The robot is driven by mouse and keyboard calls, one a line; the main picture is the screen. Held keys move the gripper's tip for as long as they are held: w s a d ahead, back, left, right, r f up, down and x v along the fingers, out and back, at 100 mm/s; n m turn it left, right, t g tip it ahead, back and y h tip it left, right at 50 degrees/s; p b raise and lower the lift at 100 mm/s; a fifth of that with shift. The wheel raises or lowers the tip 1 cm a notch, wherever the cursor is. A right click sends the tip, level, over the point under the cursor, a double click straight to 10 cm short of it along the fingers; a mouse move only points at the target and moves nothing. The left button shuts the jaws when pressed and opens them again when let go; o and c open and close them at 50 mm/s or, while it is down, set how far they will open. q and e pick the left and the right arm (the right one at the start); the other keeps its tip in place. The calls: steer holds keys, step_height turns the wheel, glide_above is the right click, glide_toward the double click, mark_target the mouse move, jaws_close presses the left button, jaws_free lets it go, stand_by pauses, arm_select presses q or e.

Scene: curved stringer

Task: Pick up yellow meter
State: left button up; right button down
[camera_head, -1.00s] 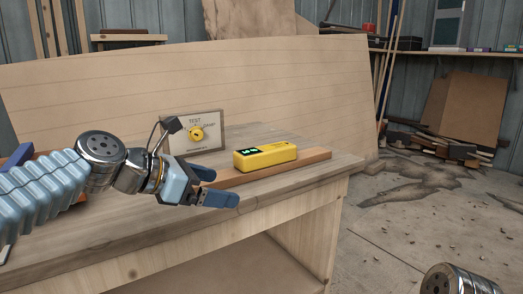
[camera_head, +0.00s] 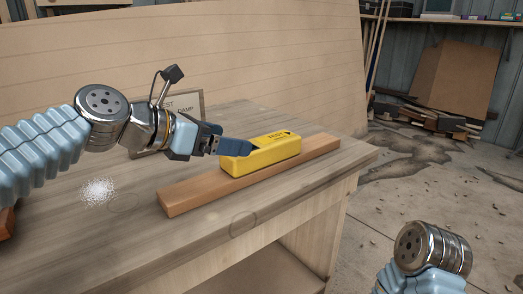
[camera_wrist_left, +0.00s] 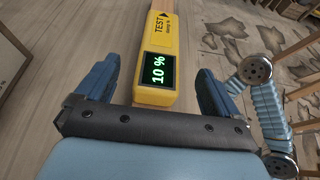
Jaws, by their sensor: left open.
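The yellow meter (camera_head: 262,155) lies lengthwise on a wooden strip (camera_head: 187,193) on the workbench. In the left wrist view the meter (camera_wrist_left: 155,97) shows a dark screen reading "10 %" and the word TEST. My left gripper (camera_head: 237,147) is open at the meter's near left end. In the left wrist view its two fingers (camera_wrist_left: 155,85) stand on either side of the screen end, with gaps between them and the meter. The far finger is mostly hidden in the head view. My right arm shows at the lower right, but its gripper is out of view.
A framed board marked TEST and DAMP (camera_head: 187,105) stands behind my left wrist. White powder (camera_head: 98,191) lies on the workbench (camera_head: 130,240) at left. A large curved wooden panel (camera_head: 230,60) rises behind. The bench front is clear.

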mark_target(255, 144)
arm_select(q)
steer(key=x, duration=0.6)
steer(key=shift+w+d+f, duration=0.1)
steer(key=shift+d+f, duration=0.1)
steer(key=shift+f, duration=0.15)
steer(key=c, duration=1.4)
steer(key=shift+r, duration=0.15)
